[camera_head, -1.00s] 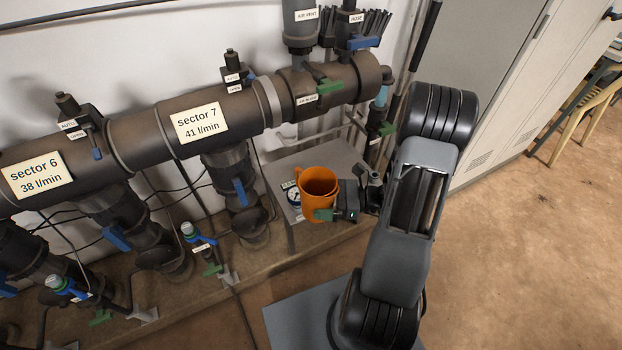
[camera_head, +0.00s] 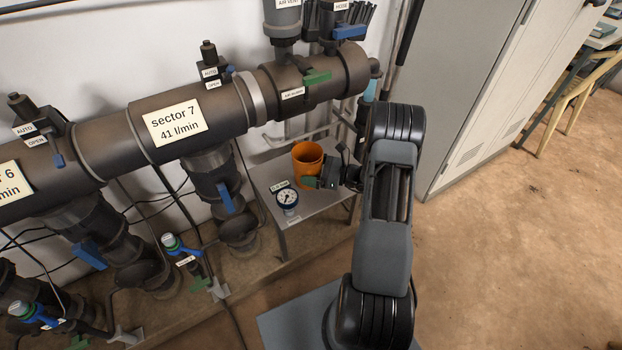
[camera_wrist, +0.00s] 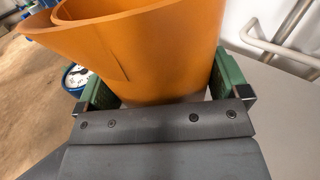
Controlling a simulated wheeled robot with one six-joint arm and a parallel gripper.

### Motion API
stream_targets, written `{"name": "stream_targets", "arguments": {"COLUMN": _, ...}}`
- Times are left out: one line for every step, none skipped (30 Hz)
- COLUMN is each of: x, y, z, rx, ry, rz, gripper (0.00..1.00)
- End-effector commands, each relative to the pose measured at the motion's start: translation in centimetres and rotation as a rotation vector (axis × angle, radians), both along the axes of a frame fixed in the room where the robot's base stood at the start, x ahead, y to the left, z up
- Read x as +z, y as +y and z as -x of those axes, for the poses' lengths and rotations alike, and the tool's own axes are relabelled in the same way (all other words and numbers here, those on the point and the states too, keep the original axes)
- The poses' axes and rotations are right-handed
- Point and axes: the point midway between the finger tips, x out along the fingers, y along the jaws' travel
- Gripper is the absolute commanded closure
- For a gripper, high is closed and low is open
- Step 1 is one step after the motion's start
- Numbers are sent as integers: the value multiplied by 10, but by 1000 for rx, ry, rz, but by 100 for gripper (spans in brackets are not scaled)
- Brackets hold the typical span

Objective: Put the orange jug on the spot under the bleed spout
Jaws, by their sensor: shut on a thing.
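The orange jug (camera_head: 305,160) is upright over the back part of a small grey metal stand in the head view. It fills the top of the wrist view (camera_wrist: 150,45), with its lip toward the left. My gripper (camera_head: 317,180) is shut on the jug, with a green finger on each side of it in the wrist view (camera_wrist: 160,90). I cannot tell whether the jug's base touches the stand. A pipe with a light blue section (camera_head: 370,88) comes down at the manifold's right end, partly behind my arm. I cannot make out the bleed spout or a marked spot.
The grey stand (camera_head: 297,235) carries a round pressure gauge (camera_head: 287,198) at its front left. The large manifold pipe (camera_head: 190,118) runs above and behind. A grey cabinet (camera_head: 475,95) stands to the right. The floor at right is open.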

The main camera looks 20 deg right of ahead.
Motion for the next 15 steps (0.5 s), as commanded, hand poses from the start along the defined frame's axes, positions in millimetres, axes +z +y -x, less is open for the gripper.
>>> {"name": "stream_targets", "arguments": {"x": -3, "y": -1, "z": -2, "rx": 0, "ry": -1, "rz": 1, "gripper": 65}}
{"name": "stream_targets", "arguments": {"x": -4, "y": -1, "z": -3, "rx": 0, "ry": -1, "rz": 1, "gripper": 65}}
{"name": "stream_targets", "arguments": {"x": -5, "y": -2, "z": -4, "rx": -1, "ry": -1, "rz": 1, "gripper": 65}}
{"name": "stream_targets", "arguments": {"x": -6, "y": -2, "z": -5, "rx": -1, "ry": -1, "rz": 1, "gripper": 65}}
{"name": "stream_targets", "arguments": {"x": -6, "y": -2, "z": -5, "rx": -1, "ry": -1, "rz": 1, "gripper": 65}}
{"name": "stream_targets", "arguments": {"x": -7, "y": -2, "z": -6, "rx": -1, "ry": -1, "rz": 1, "gripper": 65}}
{"name": "stream_targets", "arguments": {"x": -9, "y": -3, "z": -7, "rx": -1, "ry": 0, "rz": 0, "gripper": 65}}
{"name": "stream_targets", "arguments": {"x": -11, "y": -3, "z": -8, "rx": -1, "ry": 0, "rz": 0, "gripper": 65}}
{"name": "stream_targets", "arguments": {"x": -14, "y": -4, "z": -10, "rx": -1, "ry": 0, "rz": 0, "gripper": 65}}
{"name": "stream_targets", "arguments": {"x": -17, "y": -4, "z": -12, "rx": -1, "ry": 0, "rz": 0, "gripper": 65}}
{"name": "stream_targets", "arguments": {"x": -20, "y": -5, "z": -14, "rx": -1, "ry": 0, "rz": 0, "gripper": 65}}
{"name": "stream_targets", "arguments": {"x": -27, "y": -4, "z": -13, "rx": -2, "ry": 2, "rz": -2, "gripper": 65}}
{"name": "stream_targets", "arguments": {"x": -31, "y": -4, "z": -13, "rx": -2, "ry": 2, "rz": -1, "gripper": 65}}
{"name": "stream_targets", "arguments": {"x": -36, "y": -4, "z": -13, "rx": -2, "ry": 2, "rz": -1, "gripper": 65}}
{"name": "stream_targets", "arguments": {"x": -41, "y": -4, "z": -13, "rx": -2, "ry": 2, "rz": -1, "gripper": 65}}
